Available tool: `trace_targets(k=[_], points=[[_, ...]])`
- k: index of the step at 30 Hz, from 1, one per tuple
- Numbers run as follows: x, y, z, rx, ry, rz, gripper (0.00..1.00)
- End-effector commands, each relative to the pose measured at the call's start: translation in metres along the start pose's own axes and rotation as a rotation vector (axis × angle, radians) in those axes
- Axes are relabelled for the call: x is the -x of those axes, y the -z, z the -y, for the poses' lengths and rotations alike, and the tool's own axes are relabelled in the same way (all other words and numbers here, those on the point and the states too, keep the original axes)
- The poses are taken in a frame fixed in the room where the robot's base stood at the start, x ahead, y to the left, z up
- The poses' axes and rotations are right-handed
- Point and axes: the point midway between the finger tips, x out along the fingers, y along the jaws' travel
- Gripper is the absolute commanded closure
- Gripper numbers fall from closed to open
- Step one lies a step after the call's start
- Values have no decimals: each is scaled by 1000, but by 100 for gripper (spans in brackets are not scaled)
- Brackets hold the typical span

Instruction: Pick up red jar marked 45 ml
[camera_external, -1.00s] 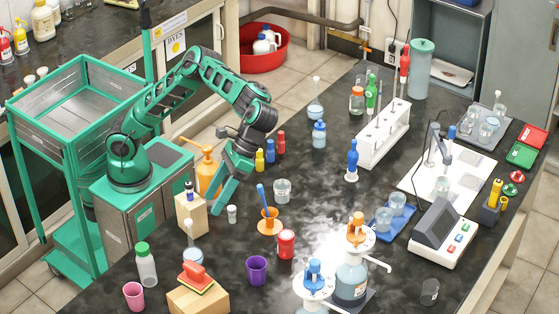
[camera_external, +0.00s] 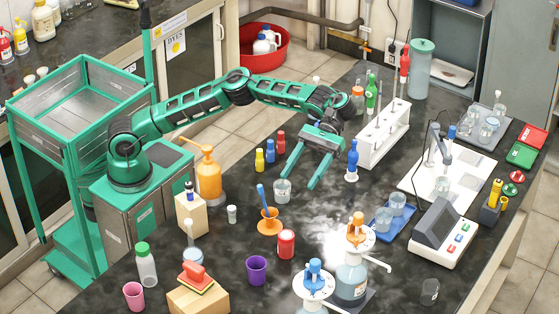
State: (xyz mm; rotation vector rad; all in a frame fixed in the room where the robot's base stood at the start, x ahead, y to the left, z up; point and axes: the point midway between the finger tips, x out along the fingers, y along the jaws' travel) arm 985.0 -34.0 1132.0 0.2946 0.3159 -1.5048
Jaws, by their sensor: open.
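A red jar (camera_external: 286,244) with a pale marking stands upright on the dark bench, at the front middle. The marking is too small to read. My gripper (camera_external: 301,185) is open and empty, with its two green fingers pointing down toward the front of the bench. It is behind the red jar in the picture and apart from it. A small red bottle (camera_external: 281,142) stands to the left of my gripper, beside a blue and a yellow one.
A glass beaker (camera_external: 282,191) is close to the left fingertip. An orange mortar with a blue pestle (camera_external: 268,221) and a purple cup (camera_external: 256,270) stand near the red jar. A blue-topped dispenser (camera_external: 314,281) is at its front right. A blue bottle (camera_external: 352,160) is right of my gripper.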

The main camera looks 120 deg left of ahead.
Motion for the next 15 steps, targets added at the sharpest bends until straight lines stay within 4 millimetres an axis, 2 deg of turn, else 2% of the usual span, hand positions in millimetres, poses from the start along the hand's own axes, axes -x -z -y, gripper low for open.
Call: trace_targets(k=[9, 15], points=[[-37, 88, 1, 3, 4, -1, 41], [-58, 137, 0, -1, 3, -1, 41]])
